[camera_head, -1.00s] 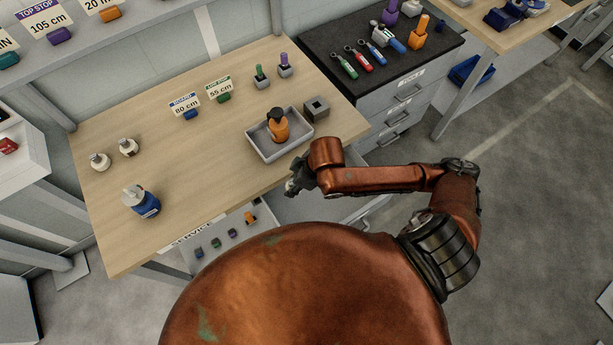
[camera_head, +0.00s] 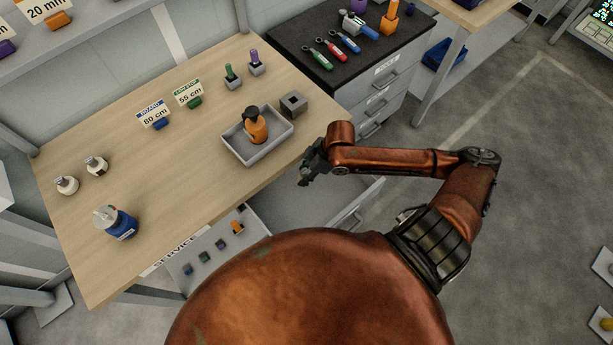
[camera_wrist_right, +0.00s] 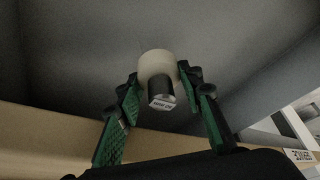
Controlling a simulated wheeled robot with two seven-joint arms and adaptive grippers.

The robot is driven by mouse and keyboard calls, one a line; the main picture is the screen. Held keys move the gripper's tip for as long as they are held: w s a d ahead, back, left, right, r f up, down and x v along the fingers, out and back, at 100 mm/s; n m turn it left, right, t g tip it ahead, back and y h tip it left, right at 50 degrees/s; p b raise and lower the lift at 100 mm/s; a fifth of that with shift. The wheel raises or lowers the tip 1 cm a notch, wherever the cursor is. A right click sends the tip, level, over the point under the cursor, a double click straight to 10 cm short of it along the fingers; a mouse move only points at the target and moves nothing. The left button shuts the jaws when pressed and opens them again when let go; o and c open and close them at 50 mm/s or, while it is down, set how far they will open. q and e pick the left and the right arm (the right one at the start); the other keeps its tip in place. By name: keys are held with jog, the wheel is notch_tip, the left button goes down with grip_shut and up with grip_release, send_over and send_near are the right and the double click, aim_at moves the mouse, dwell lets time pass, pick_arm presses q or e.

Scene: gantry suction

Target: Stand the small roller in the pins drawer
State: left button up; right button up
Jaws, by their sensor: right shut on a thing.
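My right gripper (camera_head: 306,178) is just off the front edge of the wooden table, above an open grey drawer (camera_head: 283,212). In the right wrist view its green-padded fingers (camera_wrist_right: 160,100) are shut on the small roller (camera_wrist_right: 157,66). The roller is a cream cylinder with a dark, labelled end. In the head view the roller cannot be made out at the gripper. The grey drawer looks empty where it shows; my body hides part of it, and I cannot read a pins label. My left gripper is not in view.
The table (camera_head: 150,205) holds a grey tray (camera_head: 270,150) with an orange bottle (camera_head: 255,126), a grey block (camera_head: 293,104), a blue bottle (camera_head: 116,222) and two cream pieces. The SERVICE drawer (camera_head: 205,285) is open with several small pieces. A black-topped cabinet (camera_head: 350,65) stands right.

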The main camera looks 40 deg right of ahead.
jog(key=shift+w+d+f, duration=0.1)
jog(key=shift+d+f, duration=0.15)
jog(key=shift+f, duration=0.05)
notch_tip(320, 180, down, 4)
jog(key=shift+d+r+b, duration=0.15)
jog(key=shift+r+b, duration=0.1)
jog(key=shift+b, duration=0.35)
jog(key=shift+r, duration=0.1)
jog(key=o, duration=1.2)
jog(key=shift+o, duration=0.2)
jog(key=p+v, duration=0.3)
jog(key=v, duration=0.9)
